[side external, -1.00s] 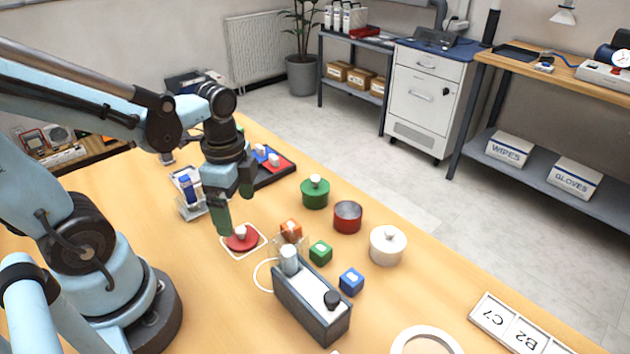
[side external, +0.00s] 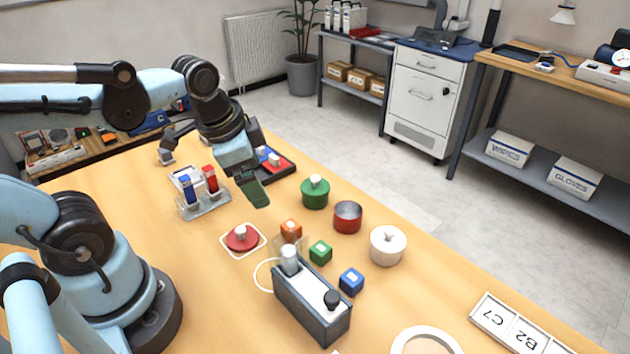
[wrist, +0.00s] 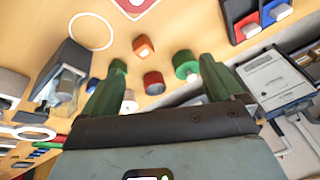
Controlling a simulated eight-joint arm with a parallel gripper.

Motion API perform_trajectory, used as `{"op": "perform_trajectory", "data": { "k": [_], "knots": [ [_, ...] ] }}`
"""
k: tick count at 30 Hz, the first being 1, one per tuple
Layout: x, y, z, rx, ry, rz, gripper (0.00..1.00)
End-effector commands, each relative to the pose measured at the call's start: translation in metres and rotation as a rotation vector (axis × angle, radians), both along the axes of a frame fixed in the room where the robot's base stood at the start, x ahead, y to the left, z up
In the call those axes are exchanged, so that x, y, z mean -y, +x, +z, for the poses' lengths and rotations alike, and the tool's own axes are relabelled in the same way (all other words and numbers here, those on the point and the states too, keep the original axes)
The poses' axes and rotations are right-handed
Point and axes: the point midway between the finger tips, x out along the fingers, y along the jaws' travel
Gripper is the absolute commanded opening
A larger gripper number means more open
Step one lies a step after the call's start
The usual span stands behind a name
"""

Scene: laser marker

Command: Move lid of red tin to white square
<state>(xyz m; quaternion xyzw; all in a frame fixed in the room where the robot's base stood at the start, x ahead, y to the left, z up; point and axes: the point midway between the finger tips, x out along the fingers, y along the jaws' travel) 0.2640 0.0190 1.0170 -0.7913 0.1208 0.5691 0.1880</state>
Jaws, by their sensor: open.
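A lidded green tin (side external: 315,193) and a lidded white tin (side external: 388,246) flank the red tin. Orange (side external: 291,230), green (side external: 320,252) and blue (side external: 351,281) cubes stand near the dark-sided device (side external: 310,300). A clear holder (side external: 205,203) stands left of my gripper.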

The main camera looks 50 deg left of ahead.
Motion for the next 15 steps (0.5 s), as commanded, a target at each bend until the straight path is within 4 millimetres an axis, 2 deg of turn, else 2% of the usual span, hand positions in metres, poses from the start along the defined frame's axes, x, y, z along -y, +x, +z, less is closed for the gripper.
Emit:
{"op": "perform_trajectory", "data": {
  "k": [6,10,15],
  "knots": [
    [0.015,0.020,0.008,0.227,-0.157,0.297,0.94],
    [0.018,0.025,0.012,0.284,-0.215,0.375,0.94],
    [0.019,0.026,0.013,0.295,-0.229,0.393,0.94]
  ]
}}
